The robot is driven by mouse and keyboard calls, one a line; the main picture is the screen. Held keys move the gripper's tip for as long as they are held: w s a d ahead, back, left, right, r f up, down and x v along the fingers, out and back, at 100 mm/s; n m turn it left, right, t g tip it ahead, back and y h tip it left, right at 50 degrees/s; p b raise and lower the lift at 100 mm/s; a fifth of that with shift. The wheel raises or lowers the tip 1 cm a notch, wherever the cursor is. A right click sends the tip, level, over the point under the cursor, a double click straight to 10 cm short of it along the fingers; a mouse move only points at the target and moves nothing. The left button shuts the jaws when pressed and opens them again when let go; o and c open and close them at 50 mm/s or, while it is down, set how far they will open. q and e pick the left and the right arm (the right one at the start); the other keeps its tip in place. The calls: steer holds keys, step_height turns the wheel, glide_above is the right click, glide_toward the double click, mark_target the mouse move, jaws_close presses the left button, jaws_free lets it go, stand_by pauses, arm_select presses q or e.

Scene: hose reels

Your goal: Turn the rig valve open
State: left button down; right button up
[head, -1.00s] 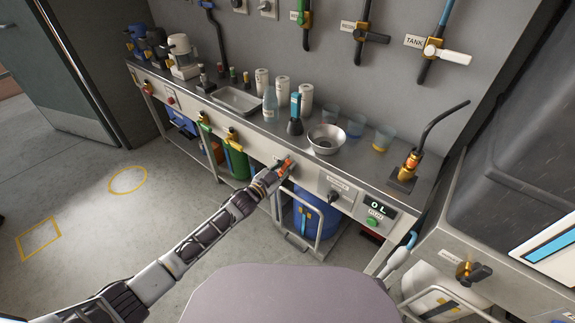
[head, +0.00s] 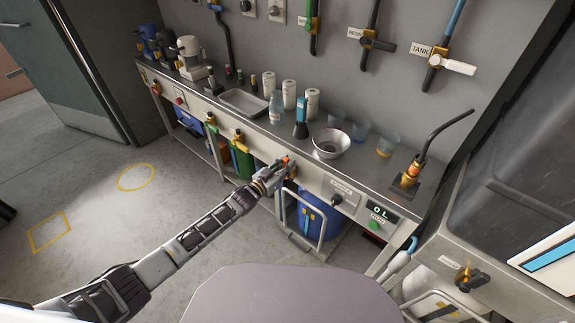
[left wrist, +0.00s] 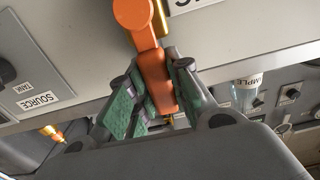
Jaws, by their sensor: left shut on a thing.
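An orange lever handle (left wrist: 150,55) on a brass fitting sits on the front of the bench panel, filling the middle of the left wrist view. It may be the rig valve, but its label is cut off at the top edge. My left gripper (left wrist: 150,105) is shut on the lower part of this handle, with a green pad on each side. In the head view the left gripper (head: 278,170) is at the bench front, with a bit of orange showing at its tip.
The bench (head: 262,122) holds a steel bowl (head: 331,143), bottles and cups. Below it are a blue drum (head: 312,220) and a metal rail. A display reading "0 L" (head: 381,211) and a black knob (head: 336,199) are to the gripper's right. Open floor lies left.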

mark_target(284, 167)
arm_select(q)
steer(key=shift+a+f, duration=0.1)
stand_by(0.4)
steer(key=c, duration=1.3)
jaws_free()
steer(key=shift+v, duration=6)
